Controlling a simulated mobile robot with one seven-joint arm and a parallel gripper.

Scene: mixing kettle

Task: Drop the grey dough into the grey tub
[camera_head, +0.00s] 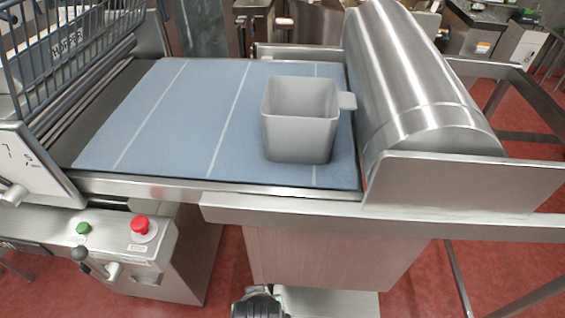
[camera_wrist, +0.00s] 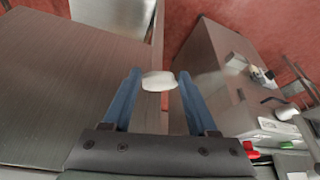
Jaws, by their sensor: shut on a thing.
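The grey tub (camera_head: 298,125) stands upright on the blue conveyor belt, near its front right, with a small tab handle on its right side. Its visible inside walls are bare; its floor is hidden from this angle. In the wrist view my gripper (camera_wrist: 159,77) has two blue fingers shut on a pale, rounded lump, the dough (camera_wrist: 158,82), which sits at the fingertips. It looks off-white to light grey. The dough and the gripper's fingers do not show in the head view. The tub does not show in the wrist view.
The blue belt (camera_head: 160,120) is clear left of the tub. A shiny steel cylinder (camera_head: 405,75) stands close to the tub's right. A steel rail (camera_head: 330,209) runs along the front. A wire basket (camera_head: 75,45) is at upper left, and a red button (camera_head: 140,225) at lower left.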

